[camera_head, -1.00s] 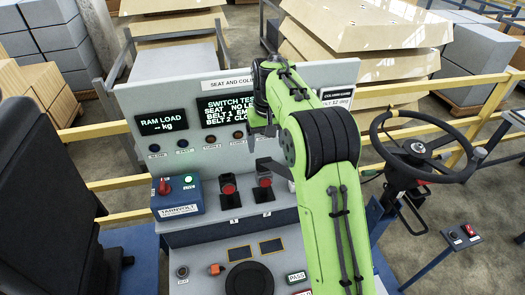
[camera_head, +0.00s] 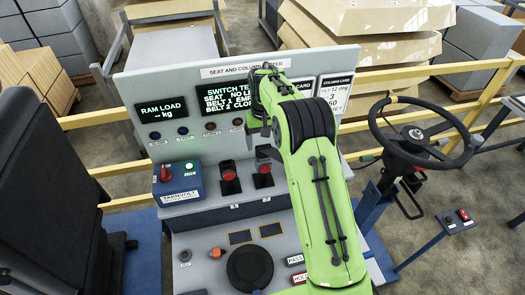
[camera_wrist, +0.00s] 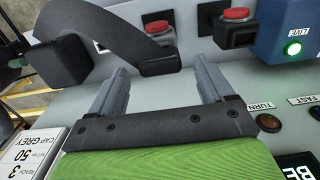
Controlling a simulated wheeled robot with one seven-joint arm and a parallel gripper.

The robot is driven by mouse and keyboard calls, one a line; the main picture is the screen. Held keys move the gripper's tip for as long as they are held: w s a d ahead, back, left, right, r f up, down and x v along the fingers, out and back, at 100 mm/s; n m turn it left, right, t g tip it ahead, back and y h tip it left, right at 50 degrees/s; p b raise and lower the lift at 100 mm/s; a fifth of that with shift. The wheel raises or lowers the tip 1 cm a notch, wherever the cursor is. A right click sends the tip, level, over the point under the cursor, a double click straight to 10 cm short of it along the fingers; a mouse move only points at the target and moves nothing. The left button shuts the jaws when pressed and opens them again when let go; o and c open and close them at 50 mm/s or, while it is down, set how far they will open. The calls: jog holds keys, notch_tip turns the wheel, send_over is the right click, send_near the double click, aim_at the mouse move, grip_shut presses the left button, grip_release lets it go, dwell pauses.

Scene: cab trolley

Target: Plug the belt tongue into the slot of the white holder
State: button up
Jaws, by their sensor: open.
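My gripper (camera_wrist: 159,68) is open in the wrist view, its two grey fingers pointing at the panel. A dark grey belt strap (camera_wrist: 118,28) runs down from the upper left to a black end piece (camera_wrist: 160,64), which looks like the belt tongue. This piece shows between the fingertips, with a gap on either side. I cannot tell whether it is level with them in depth. In the head view my green arm hides the gripper and belt. I cannot clearly make out the white holder or its slot.
Two black buckles with red buttons, the left (camera_head: 228,178) and right (camera_head: 264,168), stand on the console. A blue box (camera_head: 178,184) with a red knob is at their left. A steering wheel (camera_head: 425,130) stands at right, a black seat (camera_head: 45,190) at left.

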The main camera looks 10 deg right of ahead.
aim_at(263, 146)
jog(key=shift+f+b, duration=1.15)
jog(key=shift+f, duration=0.85)
jog(key=shift+r+p, duration=0.1)
jog(key=shift+p, duration=0.3)
jog(key=shift+c, duration=0.2)
jog(key=c, duration=1.4)
jog(key=shift+r+p, duration=0.95)
jog(key=shift+r, duration=2.05)
